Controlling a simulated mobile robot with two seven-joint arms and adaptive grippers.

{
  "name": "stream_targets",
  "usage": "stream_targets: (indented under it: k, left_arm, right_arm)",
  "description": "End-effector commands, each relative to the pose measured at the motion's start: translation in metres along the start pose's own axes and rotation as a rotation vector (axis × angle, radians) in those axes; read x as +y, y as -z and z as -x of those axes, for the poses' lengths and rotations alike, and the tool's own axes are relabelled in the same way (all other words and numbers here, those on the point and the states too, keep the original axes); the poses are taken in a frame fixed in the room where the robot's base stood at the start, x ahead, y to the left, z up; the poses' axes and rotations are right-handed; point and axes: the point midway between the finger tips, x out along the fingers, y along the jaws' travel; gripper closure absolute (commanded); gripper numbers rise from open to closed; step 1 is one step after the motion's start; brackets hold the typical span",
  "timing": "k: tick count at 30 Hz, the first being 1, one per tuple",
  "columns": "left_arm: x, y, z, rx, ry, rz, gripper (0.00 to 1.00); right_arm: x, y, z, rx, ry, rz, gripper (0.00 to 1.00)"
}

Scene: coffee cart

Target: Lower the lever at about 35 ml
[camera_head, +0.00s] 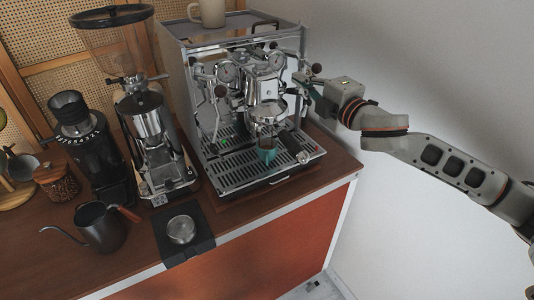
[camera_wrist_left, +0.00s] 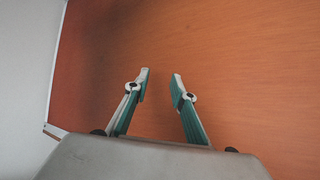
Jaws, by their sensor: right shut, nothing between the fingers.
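The chrome espresso machine (camera_head: 245,60) stands on the wooden counter. My left gripper (camera_wrist_left: 161,75) is open and empty in the left wrist view, in front of an orange-brown panel.
A dark knob (camera_head: 316,68) sticks out near my right gripper. Left of the machine stand a grinder (camera_head: 150,130), a black grinder (camera_head: 95,150), a kettle (camera_head: 100,228) and a tamper (camera_head: 181,229) on a black mat. A mug (camera_head: 210,12) sits on top of the machine.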

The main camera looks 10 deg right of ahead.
Motion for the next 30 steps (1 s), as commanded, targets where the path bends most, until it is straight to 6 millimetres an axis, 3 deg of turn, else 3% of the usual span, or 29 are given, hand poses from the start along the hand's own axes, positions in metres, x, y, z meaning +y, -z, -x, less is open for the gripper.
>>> stream_targets:
  k: [11, 30]
  left_arm:
    - [-0.003, -0.003, 0.0, -0.002, -0.001, -0.012, 0.75]
    - [0.019, 0.01, -0.015, 0.066, -0.033, -0.008, 0.75]
  right_arm:
    - [-0.003, 0.0, 0.0, 0.0, 0.0, 0.0, 1.0]
    - [-0.056, 0.0, 0.0, 0.0, 0.002, -0.001, 1.0]
